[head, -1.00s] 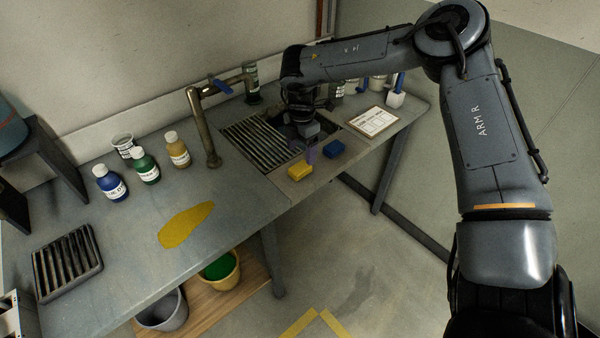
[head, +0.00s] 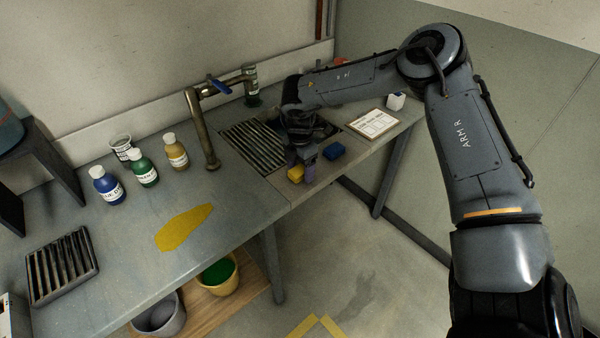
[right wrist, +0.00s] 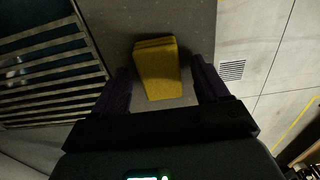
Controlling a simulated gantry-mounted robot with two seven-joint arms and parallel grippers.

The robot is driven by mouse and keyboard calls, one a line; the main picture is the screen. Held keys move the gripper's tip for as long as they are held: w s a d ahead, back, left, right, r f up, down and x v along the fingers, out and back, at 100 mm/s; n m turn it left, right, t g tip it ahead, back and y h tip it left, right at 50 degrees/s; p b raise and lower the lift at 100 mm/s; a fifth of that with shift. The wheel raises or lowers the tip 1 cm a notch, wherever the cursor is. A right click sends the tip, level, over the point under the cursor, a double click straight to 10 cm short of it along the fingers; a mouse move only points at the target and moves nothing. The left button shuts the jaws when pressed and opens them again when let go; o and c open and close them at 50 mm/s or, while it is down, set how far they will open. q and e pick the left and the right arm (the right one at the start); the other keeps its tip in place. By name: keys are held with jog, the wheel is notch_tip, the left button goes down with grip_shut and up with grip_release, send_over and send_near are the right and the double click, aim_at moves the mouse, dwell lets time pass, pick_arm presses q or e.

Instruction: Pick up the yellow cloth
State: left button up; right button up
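The yellow cloth (head: 296,173) looks like a small folded block with layered edges, lying near the front edge of the bench. In the right wrist view the cloth (right wrist: 157,70) sits between the two fingers, with a gap on each side. My right gripper (head: 301,166) is open, low over the cloth, with one finger in front of part of it in the head view. I cannot tell how far the fingertips reach down beside it. My left gripper is out of view.
A blue folded block (head: 333,151) lies close right of the gripper. A slatted sink grate (head: 255,147) is behind, beside a tap (head: 202,130). A clipboard (head: 372,123) lies farther right. A flat yellow patch (head: 184,227) and several bottles are on the left bench.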

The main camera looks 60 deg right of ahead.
aim_at(302, 169)
jog(key=c, duration=1)
jog(key=shift+r, duration=0.1)
jog(key=shift+r, duration=0.5)
jog(key=r, duration=0.1)
jog(key=r+p, duration=0.1)
jog(key=r, duration=0.1)
jog(key=shift+s+d+r, duration=0.2)
jog(key=shift+s+r, duration=0.05)
jog(key=shift+r, duration=0.1)
jog(key=s+d+r+p, duration=0.3)
jog(key=s+d+r, duration=0.3)
jog(key=s, duration=0.3)
jog(key=shift+s, duration=0.1)
